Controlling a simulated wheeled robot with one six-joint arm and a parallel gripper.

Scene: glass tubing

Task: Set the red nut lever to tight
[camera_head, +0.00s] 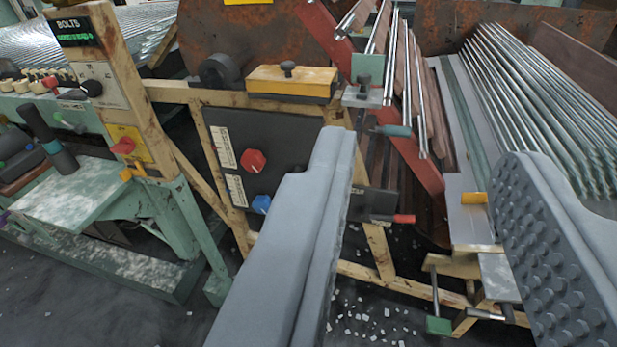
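A red hexagonal, nut-shaped knob (252,160) sits on a dark upright panel (290,140) left of centre. A white scale label is beside it, too small to read. A blue knob (261,204) is below it with its own label. I cannot tell the red knob's setting. A red-ended handle (403,218) sticks out to the right of the panel's lower part. My gripper (428,150) is open, its two grey fingers wide apart with nothing between them. The left finger hides part of the panel's lower right; the red knob is left of that finger.
A post (100,90) with a BOLTS sign and a red knob (123,146) stands at left beside a green workbench (85,190). A yellow block (291,81) lies above the panel. Glass tubes (540,95) fill the right side. White fragments litter the floor.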

